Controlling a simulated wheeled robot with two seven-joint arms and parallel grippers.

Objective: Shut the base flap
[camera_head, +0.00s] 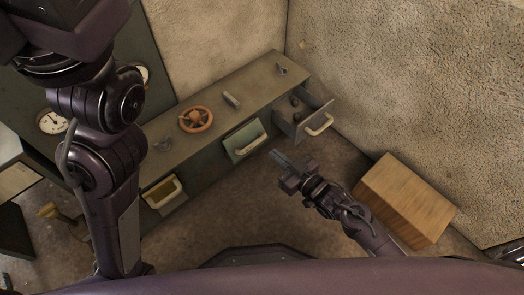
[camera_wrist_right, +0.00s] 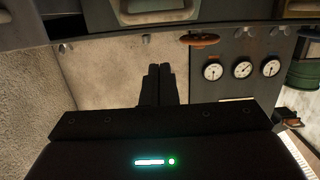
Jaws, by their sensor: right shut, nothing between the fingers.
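A long grey-green base cabinet runs along the wall in the head view. On its front, a pale green flap (camera_head: 245,139) with a light handle leans outward at the middle, tilted open. At the left end, a yellow-rimmed front (camera_head: 163,191) also stands out from the cabinet; I cannot tell how far. My right gripper (camera_head: 276,156) is shut and empty, just in front of the cabinet, to the right of the green flap and apart from it. The wrist view shows its fingers (camera_wrist_right: 158,85) together, with a light-handled front (camera_wrist_right: 155,12) at the top edge. My left gripper is out of view.
An open drawer (camera_head: 306,121) with dark items sticks out at the cabinet's right end. A wooden box (camera_head: 406,198) stands on the floor at right. An orange handwheel (camera_head: 196,118) sits on the cabinet top. Floor (camera_head: 235,205) before the cabinet is clear.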

